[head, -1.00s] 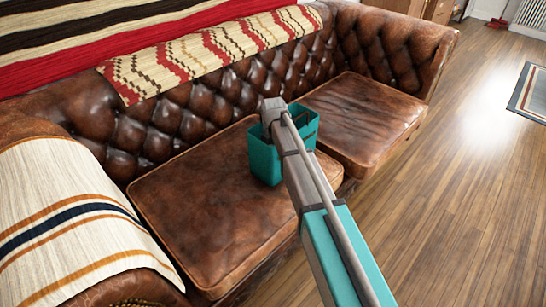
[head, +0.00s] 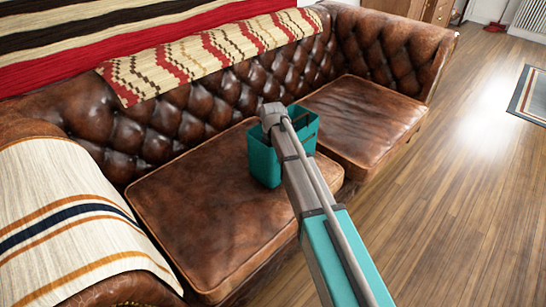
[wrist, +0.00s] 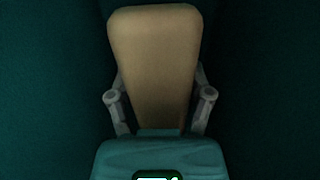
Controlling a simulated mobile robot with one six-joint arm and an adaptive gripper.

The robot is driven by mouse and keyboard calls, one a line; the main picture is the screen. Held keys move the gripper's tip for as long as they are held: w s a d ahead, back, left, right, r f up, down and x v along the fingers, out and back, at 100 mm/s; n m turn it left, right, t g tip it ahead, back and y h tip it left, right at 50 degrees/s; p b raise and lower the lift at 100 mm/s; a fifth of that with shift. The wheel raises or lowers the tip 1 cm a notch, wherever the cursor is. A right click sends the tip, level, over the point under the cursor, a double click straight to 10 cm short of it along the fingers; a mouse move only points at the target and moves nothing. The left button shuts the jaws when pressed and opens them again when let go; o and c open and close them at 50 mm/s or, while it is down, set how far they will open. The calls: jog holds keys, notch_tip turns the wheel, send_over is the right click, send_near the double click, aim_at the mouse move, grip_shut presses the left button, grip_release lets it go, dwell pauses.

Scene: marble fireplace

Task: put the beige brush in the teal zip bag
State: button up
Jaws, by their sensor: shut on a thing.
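The teal zip bag (head: 263,165) stands open-topped on the brown leather sofa seat in the head view. My arm reaches down over it, and my gripper is hidden behind the arm and the bag's wall there. In the wrist view, my gripper (wrist: 160,104) is shut on the beige brush (wrist: 153,55), with a finger on either side of it. Dark teal bag walls (wrist: 50,80) surround the brush and fingers, so both are inside the bag. The brush's lower end is hidden by my gripper's body. I cannot tell whether the brush touches the bag's bottom.
The sofa's seat cushions (head: 205,215) around the bag are clear. The tufted backrest (head: 190,120) rises behind it, with a patterned throw (head: 215,55) over it. A striped cloth (head: 65,215) covers the left armrest. Open wooden floor (head: 470,200) lies at the right.

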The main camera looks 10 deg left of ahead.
jog(key=o, duration=1)
jog(key=shift+r, duration=0.15)
notch_tip(320, 180, up, 13)
jog(key=p, duration=1.3)
jog(key=shift+p, duration=0.3)
notch_tip(320, 180, up, 12)
jog(key=p, duration=1.1)
jog(key=shift+f, duration=0.25)
jog(key=shift+d, duration=0.1)
dwell(0.5)
